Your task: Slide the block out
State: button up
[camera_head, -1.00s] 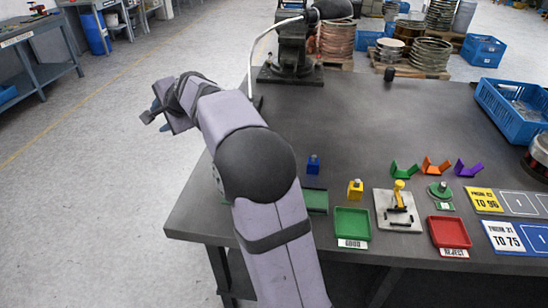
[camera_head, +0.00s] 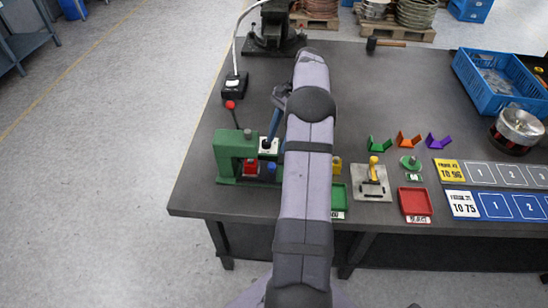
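A green press-like fixture (camera_head: 231,152) with a red-knobbed lever (camera_head: 231,105) stands near the left front of the table. A small red block (camera_head: 250,167) and a small blue block (camera_head: 270,171) sit low at its front right. I cannot tell which is the task's block or how each is seated. My gripper (camera_head: 279,97) is above and behind the fixture's right end, partly hidden by my arm. A dark blue bar (camera_head: 273,128) slants down below it to a white plate (camera_head: 268,146); I cannot tell if they touch. The fingers are unclear.
My arm partly covers a yellow block (camera_head: 337,165) and green tray (camera_head: 338,193). To the right are a yellow-handled stand (camera_head: 372,182), a red tray (camera_head: 415,201) and coloured V-holders (camera_head: 408,140).

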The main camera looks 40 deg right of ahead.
aim_at(272, 165)
jog(key=shift+s+p+x, duration=0.2)
jog(key=shift+p+x, duration=0.15)
jog(key=shift+x, duration=0.95)
jog(key=shift+s+p+x, duration=0.2)
jog(key=shift+p+x, duration=0.15)
jog(key=shift+x, duration=0.95)
jog(key=shift+s+p+x, duration=0.2)
jog(key=shift+p+x, duration=0.15)
jog(key=shift+x, duration=1)
jog(key=shift+a, duration=0.1)
grip_shut()
